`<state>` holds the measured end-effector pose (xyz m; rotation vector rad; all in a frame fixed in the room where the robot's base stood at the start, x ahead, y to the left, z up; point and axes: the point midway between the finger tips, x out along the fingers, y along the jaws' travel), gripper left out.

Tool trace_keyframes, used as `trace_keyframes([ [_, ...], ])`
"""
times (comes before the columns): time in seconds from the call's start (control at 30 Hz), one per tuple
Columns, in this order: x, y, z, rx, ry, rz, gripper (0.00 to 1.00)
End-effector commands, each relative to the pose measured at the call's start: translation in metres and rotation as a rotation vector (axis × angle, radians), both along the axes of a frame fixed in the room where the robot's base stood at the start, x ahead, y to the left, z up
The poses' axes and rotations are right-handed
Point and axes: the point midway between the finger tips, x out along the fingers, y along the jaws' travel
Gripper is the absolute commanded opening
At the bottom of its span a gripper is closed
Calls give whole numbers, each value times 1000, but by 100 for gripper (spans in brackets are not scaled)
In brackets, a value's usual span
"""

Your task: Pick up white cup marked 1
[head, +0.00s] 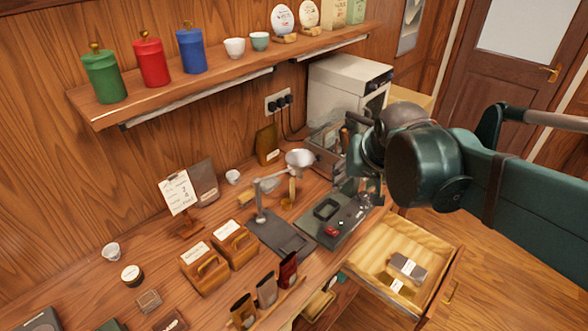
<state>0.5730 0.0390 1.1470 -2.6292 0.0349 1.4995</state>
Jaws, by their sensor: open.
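Three small white cups show in the head view, and I cannot read a number on any of them. One white cup (111,252) stands at the left of the counter. A second white cup (233,177) stands farther back by the wall, and a third white cup (234,47) is on the wall shelf beside a pale green cup (259,41). My gripper (366,192) hangs at the right, near the dark press base, well apart from all three cups. It is open; its fingertips are small and partly hidden by my arm.
An open wooden drawer (447,277) with dark packages juts out at the lower right. A stand with a metal funnel (300,158), a clipboard sign (178,192) and wooden boxes (205,268) crowd the counter. The shelf (180,88) overhangs the back.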

Motion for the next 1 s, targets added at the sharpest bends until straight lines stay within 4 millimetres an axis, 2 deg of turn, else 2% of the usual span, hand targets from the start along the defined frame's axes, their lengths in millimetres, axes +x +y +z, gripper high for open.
trace_keyframes([
  [0.2,39,14,12,19,23,-18,46],
  [0.47,84,31,17,42,51,-42,46],
  [1.0,174,73,10,82,107,-92,46],
])
